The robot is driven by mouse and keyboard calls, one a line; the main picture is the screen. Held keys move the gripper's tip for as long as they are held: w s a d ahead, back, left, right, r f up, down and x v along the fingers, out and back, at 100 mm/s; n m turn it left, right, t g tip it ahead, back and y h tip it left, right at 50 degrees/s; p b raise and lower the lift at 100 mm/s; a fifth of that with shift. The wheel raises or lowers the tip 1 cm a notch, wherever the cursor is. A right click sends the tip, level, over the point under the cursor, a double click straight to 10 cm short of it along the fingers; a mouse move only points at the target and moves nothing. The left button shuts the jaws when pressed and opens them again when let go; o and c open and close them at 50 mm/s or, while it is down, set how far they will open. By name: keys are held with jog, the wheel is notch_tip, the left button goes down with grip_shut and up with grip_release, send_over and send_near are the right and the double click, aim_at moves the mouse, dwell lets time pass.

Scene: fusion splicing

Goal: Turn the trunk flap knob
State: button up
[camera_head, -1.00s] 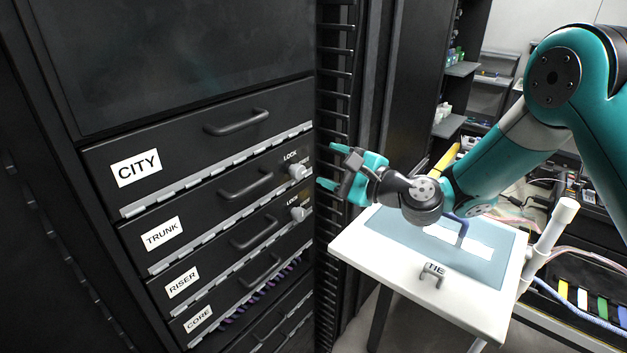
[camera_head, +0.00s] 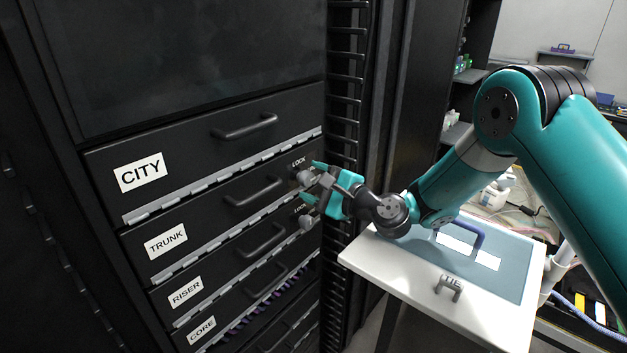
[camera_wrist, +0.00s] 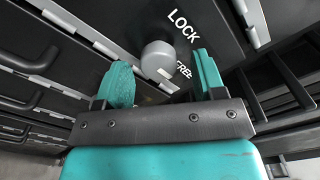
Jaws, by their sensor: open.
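The trunk flap (camera_head: 205,222) is a black panel with a white TRUNK label and a bar handle (camera_head: 253,192). Its grey round knob (camera_head: 304,178) sits at the flap's right end, below the word LOCK. My gripper (camera_head: 312,181) is at the knob, with its teal fingers open. In the wrist view the knob (camera_wrist: 158,58) shows ahead of the gap between the two fingers (camera_wrist: 162,78), one finger on each side. I see no contact between fingers and knob. The knob partly covers lettering on the panel, in which LOCK can be read.
The CITY flap (camera_head: 220,150) is above and the RISER flap (camera_head: 220,275) below, with another knob (camera_head: 307,222) close under my gripper. A vertical black rack strip (camera_head: 345,120) stands to the right. A white table (camera_head: 400,262) with a blue mat is in front.

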jog(key=shift+a, duration=0.1)
jog(key=shift+c, duration=0.2)
jog(key=c, duration=0.9)
